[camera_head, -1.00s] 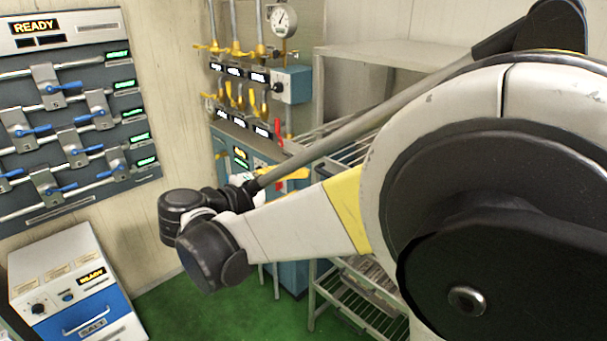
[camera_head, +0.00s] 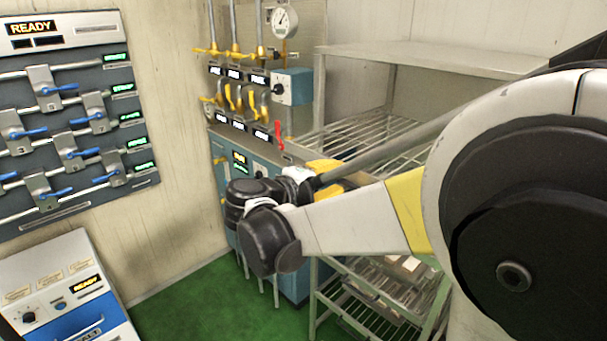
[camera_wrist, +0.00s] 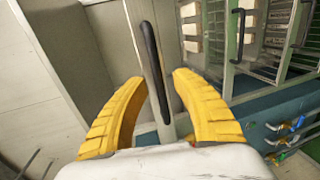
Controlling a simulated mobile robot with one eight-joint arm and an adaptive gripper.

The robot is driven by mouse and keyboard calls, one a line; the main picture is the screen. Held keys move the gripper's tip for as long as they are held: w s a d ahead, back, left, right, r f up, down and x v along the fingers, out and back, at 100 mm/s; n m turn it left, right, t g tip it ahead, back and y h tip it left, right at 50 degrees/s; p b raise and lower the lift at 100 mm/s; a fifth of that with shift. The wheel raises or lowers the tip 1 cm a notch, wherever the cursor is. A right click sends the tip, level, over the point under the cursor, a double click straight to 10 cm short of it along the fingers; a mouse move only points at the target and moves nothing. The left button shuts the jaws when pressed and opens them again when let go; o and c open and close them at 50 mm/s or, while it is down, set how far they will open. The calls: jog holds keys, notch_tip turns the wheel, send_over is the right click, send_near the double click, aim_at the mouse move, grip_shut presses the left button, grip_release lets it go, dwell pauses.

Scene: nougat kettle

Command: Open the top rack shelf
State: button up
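A metal rack stands right of centre in the head view, with a flat top board (camera_head: 430,59), a wire shelf (camera_head: 360,138) below it and lower shelves partly hidden by my arm. My gripper (camera_head: 328,176) shows there only as bits of yellow, in front of the rack's left side. In the wrist view my gripper (camera_wrist: 158,100) has its two yellow fingers spread apart. A long black handle (camera_wrist: 154,70) on a pale grey strip shows between and beyond them. I cannot tell how far off the handle is. I see nothing held.
A blue machine (camera_head: 285,215) with yellow valves and a gauge (camera_head: 284,20) stands left of the rack. A valve panel (camera_head: 75,120) hangs on the left wall. A salt box (camera_head: 65,285) stands below it. Green floor (camera_head: 190,305) is clear between. The wrist view shows shelving (camera_wrist: 270,45) at right.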

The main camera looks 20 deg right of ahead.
grip_shut()
jog(key=f+v, duration=0.1)
jog(key=v, duration=0.6)
jog(key=shift+a+f+p, duration=0.2)
jog(key=shift+a+p, duration=0.15)
jog(key=shift+p, duration=0.05)
grip_release()
jog(key=shift+d, duration=0.15)
jog(key=v, duration=1.2)
